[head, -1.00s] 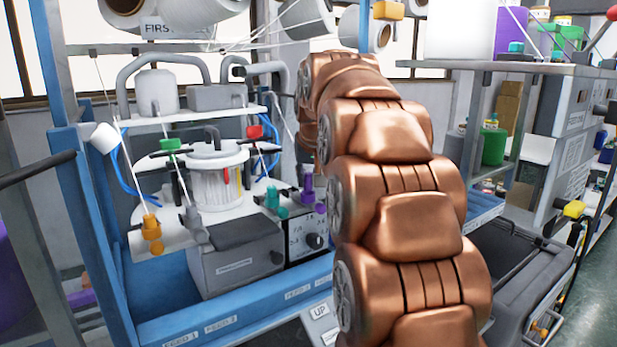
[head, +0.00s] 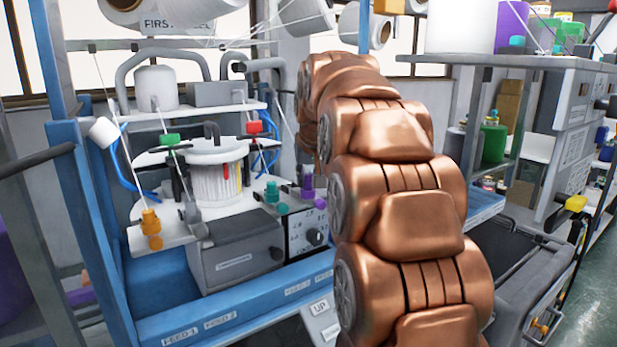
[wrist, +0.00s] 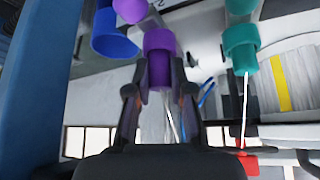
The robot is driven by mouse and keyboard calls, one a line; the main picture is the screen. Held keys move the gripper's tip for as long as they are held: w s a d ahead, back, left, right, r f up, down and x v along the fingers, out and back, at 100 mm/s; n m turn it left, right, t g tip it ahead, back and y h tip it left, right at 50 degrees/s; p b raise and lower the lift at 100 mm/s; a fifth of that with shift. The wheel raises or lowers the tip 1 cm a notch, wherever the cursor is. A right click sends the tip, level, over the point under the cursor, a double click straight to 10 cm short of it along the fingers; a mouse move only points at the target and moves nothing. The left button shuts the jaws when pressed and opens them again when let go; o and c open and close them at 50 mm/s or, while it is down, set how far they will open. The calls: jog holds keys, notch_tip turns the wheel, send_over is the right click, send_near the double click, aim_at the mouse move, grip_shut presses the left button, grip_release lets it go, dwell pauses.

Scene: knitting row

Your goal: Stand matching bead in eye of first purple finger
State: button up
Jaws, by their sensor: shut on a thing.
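In the wrist view, a purple piece (wrist: 160,68) with a wider collar sits between the fingertips of my gripper (wrist: 160,92), which is closed around it. I cannot tell whether it is the bead or part of a finger, and no eye is clear. A lighter purple rounded part (wrist: 131,9) shows just above and left of it. In the head view, a purple finger (head: 307,188) stands at the right edge of the white plate, left of my arm. My arm hides my gripper in that view.
A teal finger (wrist: 240,48) with a white thread stands close to the right of my gripper. A blue cylinder (wrist: 113,32) is close at left. The head view shows an orange finger (head: 150,228), a grey control box (head: 235,250) and a blue frame (head: 85,200).

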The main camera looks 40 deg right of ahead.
jog(key=shift+f, duration=0.15)
jog(key=o, duration=0.8)
jog(key=v, duration=1.2)
